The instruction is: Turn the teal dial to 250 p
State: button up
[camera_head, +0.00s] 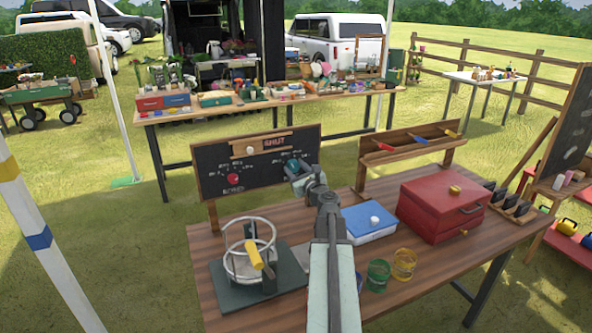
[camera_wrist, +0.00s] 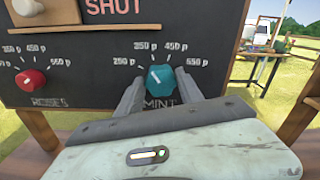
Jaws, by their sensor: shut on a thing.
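The teal dial (camera_wrist: 160,78) sits on the blackboard price panel (camera_wrist: 80,85), above the word MINT. Price labels arc around it, 250 p at the lower left, then 350 p and 450 p above, and a higher price at the right. Its pale mark seems to point up and left, but I cannot tell exactly which label it meets. My gripper (camera_wrist: 157,88) is shut on the dial, one finger on each side. In the head view my gripper (camera_head: 300,181) reaches the panel (camera_head: 215,168) at the teal dial (camera_head: 293,164), partly covering it.
On the table (camera_head: 205,246) stand a wire-ringed stand (camera_head: 250,250), a blue box (camera_head: 367,224), a red chest (camera_head: 440,208) and two small pots (camera_head: 378,275).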

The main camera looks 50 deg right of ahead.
jog(key=n, duration=0.5)
jog(key=shift+a, duration=0.1)
jog(key=shift+w, duration=0.1)
dwell(0.6)
jog(key=o, duration=1.3)
jog(key=shift+o, duration=0.2)
jog(key=v, duration=0.8)
jog(key=shift+f, duration=0.1)
